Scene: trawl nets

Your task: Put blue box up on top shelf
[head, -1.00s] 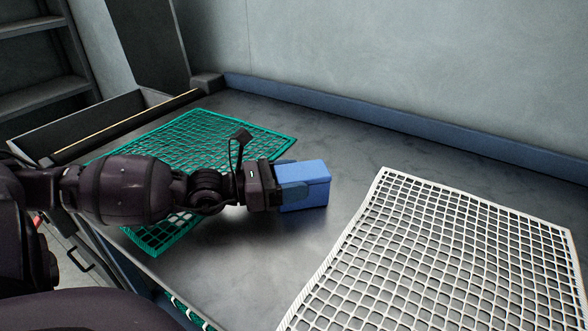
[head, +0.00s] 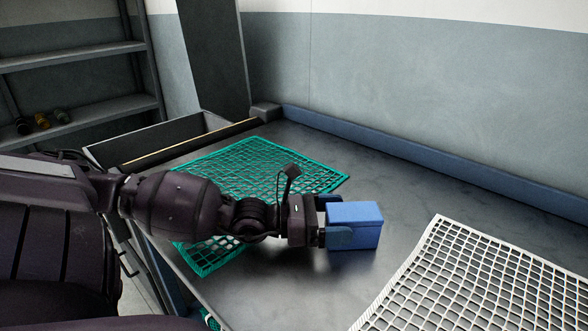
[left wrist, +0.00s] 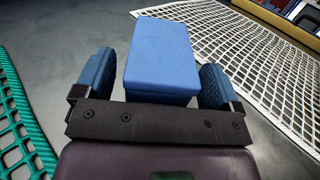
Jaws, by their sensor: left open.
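The blue box (head: 362,218) sits upright on the dark metal table (head: 300,265), near the middle of the head view. My left gripper (head: 332,220) is open at the box's left end, one finger on each side of it. In the left wrist view the box (left wrist: 160,55) lies between the two blue fingers, with a gap on either side. The grey shelving unit (head: 75,58) stands at the far left; its upper part is cut off, so I cannot tell which shelf is the top one. My right gripper is not in view.
A green net (head: 255,165) lies behind and under my left arm. A white net (head: 480,275) lies to the right of the box. A blue raised edge (head: 430,155) runs along the back. Several small items (head: 42,121) stand on the lower visible shelf.

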